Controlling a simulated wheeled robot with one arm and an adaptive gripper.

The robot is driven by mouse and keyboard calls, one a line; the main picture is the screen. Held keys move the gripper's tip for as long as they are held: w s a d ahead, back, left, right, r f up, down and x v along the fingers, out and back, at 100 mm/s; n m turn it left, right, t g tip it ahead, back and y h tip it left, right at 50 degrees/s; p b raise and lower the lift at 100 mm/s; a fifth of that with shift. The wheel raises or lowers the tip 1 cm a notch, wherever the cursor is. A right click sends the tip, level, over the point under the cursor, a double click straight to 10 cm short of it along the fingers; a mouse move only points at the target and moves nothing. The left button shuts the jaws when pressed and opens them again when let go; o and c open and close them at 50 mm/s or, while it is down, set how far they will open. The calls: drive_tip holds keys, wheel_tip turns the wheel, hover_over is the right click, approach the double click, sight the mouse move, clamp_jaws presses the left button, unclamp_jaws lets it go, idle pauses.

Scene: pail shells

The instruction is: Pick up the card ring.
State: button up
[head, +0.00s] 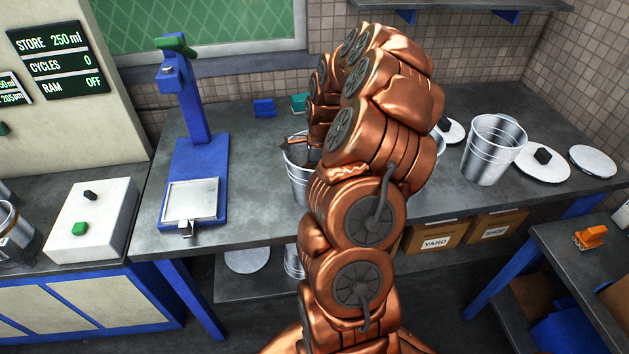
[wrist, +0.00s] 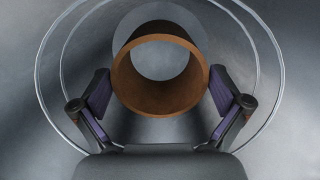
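The card ring is a short brown tube (wrist: 160,104) in the wrist view, seen almost end-on, with a pale disc showing through it. My gripper (wrist: 160,88) has one purple-padded finger on each side of the ring. The pads' tips meet the ring's outer edges in the picture. Whether they press on it or stand slightly apart, I cannot tell. Rounded grey metal walls with bright circular lines surround the ring, like a pail's inside. In the head view, my gripper is at a metal pail (head: 298,178) on the bench, largely hidden by my copper arm.
Another metal pail (head: 493,150) stands on the bench to the right, beside a white plate (head: 541,162) with a black block. A blue stand (head: 192,165) rises left of the gripper. Boxes (head: 436,236) sit below the bench. The bench between stand and pail is clear.

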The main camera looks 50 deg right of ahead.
drive_tip(key=c, duration=0.5)
drive_tip(key=shift+r, duration=0.1)
drive_tip(key=shift+c, duration=0.2)
